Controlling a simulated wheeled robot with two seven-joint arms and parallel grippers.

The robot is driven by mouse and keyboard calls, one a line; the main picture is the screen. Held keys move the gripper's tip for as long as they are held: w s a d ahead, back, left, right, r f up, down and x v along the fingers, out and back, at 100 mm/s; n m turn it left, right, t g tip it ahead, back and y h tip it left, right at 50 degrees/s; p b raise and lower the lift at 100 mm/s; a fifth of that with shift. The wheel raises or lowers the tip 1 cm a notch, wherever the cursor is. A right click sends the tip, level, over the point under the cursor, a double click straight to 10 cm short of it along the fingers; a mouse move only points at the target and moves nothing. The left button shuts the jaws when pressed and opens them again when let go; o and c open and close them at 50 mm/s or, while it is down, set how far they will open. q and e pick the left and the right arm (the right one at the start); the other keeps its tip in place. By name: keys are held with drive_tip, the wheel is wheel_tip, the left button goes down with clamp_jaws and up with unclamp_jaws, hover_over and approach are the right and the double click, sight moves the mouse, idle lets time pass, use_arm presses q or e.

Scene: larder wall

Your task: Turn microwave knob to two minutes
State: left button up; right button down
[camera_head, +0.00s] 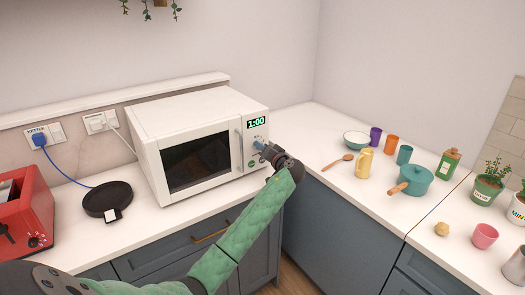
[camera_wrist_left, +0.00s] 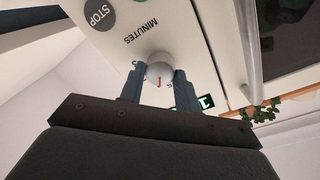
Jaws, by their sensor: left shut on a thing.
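The white microwave (camera_head: 197,135) stands on the counter against the wall. Its green display (camera_head: 257,122) reads 1:00 in the head view. The display also shows in part in the left wrist view (camera_wrist_left: 206,101), behind my finger. My left gripper (camera_head: 265,149) is at the control panel, with its arm reaching up from below. In the left wrist view, the grey round knob (camera_wrist_left: 160,72) with a red pointer mark sits between the two fingertips (camera_wrist_left: 158,77), which are shut on it. The "MINUTES" label and a grey STOP button (camera_wrist_left: 99,13) are beside it. My right gripper is not in view.
The microwave's door handle (camera_head: 240,149) is close left of my left gripper. A black round base (camera_head: 107,199) and a red toaster (camera_head: 24,212) are at left. A yellow mug (camera_head: 364,163), a wooden spoon (camera_head: 337,162) and a teal pot (camera_head: 415,181) stand on the right counter.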

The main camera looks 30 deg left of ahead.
use_arm(q)
drive_tip(key=shift+w+d+m+g+p, duration=0.1)
drive_tip(key=shift+m+g+p, duration=0.2)
drive_tip(key=shift+m+p, duration=2.95)
use_arm(e)
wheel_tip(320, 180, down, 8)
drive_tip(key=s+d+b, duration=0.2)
drive_tip(key=b, duration=0.1)
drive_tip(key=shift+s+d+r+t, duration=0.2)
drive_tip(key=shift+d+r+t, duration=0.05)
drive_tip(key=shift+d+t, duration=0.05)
use_arm(q)
drive_tip(key=m, duration=0.3)
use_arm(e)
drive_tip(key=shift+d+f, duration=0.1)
use_arm(q)
drive_tip(key=o, duration=1)
drive_tip(key=shift+c, duration=0.2)
drive_tip(key=b+v, duration=0.3)
drive_tip(key=v, duration=0.4)
drive_tip(key=shift+d, duration=0.4)
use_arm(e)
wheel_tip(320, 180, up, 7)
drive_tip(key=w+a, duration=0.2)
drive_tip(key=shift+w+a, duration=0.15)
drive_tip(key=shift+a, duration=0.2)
